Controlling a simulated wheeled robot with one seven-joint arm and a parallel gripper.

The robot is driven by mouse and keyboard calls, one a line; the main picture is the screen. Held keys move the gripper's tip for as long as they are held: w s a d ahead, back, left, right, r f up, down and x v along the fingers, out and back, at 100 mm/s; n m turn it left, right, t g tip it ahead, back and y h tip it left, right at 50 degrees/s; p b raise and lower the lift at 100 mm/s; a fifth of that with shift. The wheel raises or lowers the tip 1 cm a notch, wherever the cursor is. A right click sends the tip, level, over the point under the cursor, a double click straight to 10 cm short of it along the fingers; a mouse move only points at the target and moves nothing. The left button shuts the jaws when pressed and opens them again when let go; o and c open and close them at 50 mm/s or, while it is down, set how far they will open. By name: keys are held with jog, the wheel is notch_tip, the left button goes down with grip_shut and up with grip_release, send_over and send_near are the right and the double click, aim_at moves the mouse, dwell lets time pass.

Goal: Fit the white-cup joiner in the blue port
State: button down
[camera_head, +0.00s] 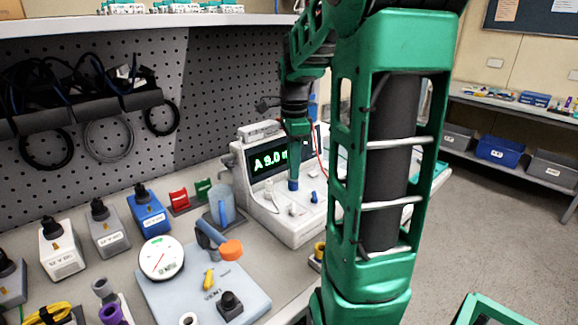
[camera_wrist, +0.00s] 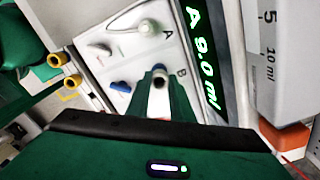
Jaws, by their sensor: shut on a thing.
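My gripper (camera_head: 294,177) points down over the front ledge of the pump (camera_head: 308,222), below its green display. It is shut on a small piece with a white end, which I take as the white-cup joiner (camera_wrist: 159,97), between the green fingers in the wrist view. Fingers hide most of the joiner. A blue part (camera_head: 293,185) shows right at the fingertips, probably the blue port; I cannot tell whether the joiner touches or sits in it. A blue lever (camera_wrist: 121,87) stands beside the gripper, and a white knob (camera_wrist: 148,27) is near letter A.
Two yellow-ended fittings (camera_wrist: 56,60) show off the ledge's side. A pale blue tray (camera_head: 215,295) with a black knob and an orange-capped part lies left of the pump. A round dial (camera_head: 161,258) and several boxes stand further left. My own arm hides the pump's right side.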

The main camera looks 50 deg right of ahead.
dwell(0.3)
jog(key=c, duration=1)
grip_release()
notch_tip(320, 180, up, 7)
dwell(0.7)
